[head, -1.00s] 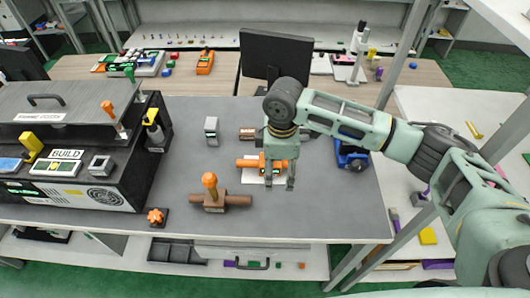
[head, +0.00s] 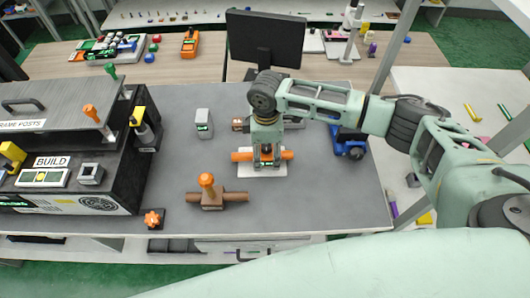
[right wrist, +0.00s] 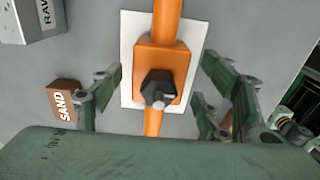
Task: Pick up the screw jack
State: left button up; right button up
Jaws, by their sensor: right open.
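An orange fixture (head: 241,156) with a horizontal orange bar lies on a white plate (head: 262,173) on the grey bench; it is the likely screw jack, though no label confirms it. In the right wrist view its block (right wrist: 170,58) carries a black hexagonal head with a light stub. My right gripper (head: 267,160) points down over its middle and hides part of it. In the wrist view the open fingers (right wrist: 162,70) stand apart on either side of the block, with gaps. Finger height relative to the block is unclear. My left gripper is out of view.
A brown fixture with an orange knob (head: 207,181) stands front left of the plate. A blue device (head: 349,142) sits to the right, a grey block (head: 204,124) behind left. A SAND block (right wrist: 62,101) lies beside the left fingers. A black machine fills the left side.

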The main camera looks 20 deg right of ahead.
jog(key=shift+w+f, duration=0.1)
jog(key=shift+f, duration=1)
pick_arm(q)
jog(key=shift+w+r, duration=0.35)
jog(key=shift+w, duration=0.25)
pick_arm(e)
jog(key=c, duration=1.5)
